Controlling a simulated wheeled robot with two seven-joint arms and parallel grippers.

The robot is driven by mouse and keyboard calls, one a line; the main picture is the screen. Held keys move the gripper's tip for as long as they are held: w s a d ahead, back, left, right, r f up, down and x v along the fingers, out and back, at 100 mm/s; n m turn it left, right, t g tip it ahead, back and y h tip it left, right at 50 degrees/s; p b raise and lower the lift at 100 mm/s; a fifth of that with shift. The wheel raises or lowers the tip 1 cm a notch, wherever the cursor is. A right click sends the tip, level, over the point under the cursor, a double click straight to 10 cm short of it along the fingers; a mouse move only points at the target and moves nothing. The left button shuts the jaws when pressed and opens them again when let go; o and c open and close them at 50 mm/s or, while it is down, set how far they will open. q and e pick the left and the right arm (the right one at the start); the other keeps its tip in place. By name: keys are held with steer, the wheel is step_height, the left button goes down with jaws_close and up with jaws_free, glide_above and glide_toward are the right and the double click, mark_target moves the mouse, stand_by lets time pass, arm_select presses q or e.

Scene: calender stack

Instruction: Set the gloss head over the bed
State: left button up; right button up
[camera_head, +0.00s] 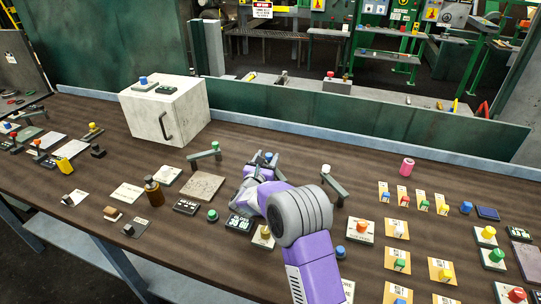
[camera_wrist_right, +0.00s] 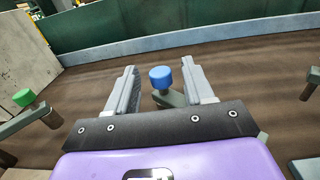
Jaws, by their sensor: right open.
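My right gripper (camera_head: 263,162) is open over the middle of the bench. In the right wrist view its two fingers (camera_wrist_right: 160,92) stand on either side of a blue knob (camera_wrist_right: 160,78) on a short grey-green arm. The knob appears between or just beyond the fingertips, with gaps on both sides. To the left is a grey arm with a green knob (camera_wrist_right: 24,97); its arm (camera_head: 204,155) also shows in the head view. Another grey arm (camera_head: 333,184) stands right of my gripper. A square tan plate (camera_head: 201,186) lies to the left. I cannot read which arm is the gloss head or which surface is the bed.
A white box with a handle (camera_head: 166,108) stands at the back left. Several knobs and labelled cards crowd the right side, with a pink cylinder (camera_head: 407,166) behind. A low green wall (camera_head: 330,107) runs along the back.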

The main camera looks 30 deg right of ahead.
steer(key=shift+x, duration=2.05)
jaws_close()
